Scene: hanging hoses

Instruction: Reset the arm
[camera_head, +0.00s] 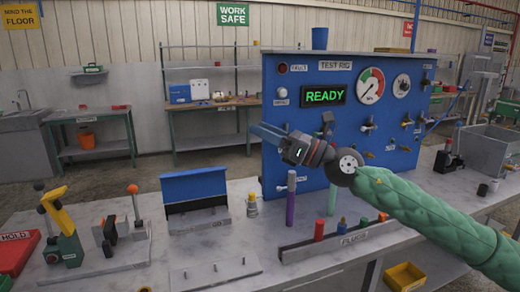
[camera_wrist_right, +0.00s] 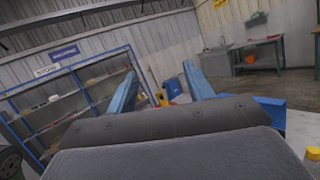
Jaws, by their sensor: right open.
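My right arm, in a green quilted sleeve (camera_head: 430,212), comes in from the right edge of the head view. It reaches left across the front of the blue test rig panel (camera_head: 310,180). My right gripper (camera_head: 262,132) points left, raised above the bench, and its blue fingers are apart. In the right wrist view the gripper (camera_wrist_right: 160,88) also shows two spread blue fingers with nothing between them. My left gripper is not in the head view.
A grey bench (camera_head: 110,275) carries a yellow-and-green lever device (camera_head: 62,228), a blue-backed stand (camera_head: 194,190) and a plug rail (camera_head: 335,240). A purple rod (camera_head: 291,200) stands below the gripper. A yellow bin (camera_head: 404,278) is at the front. The air left of the gripper looks clear.

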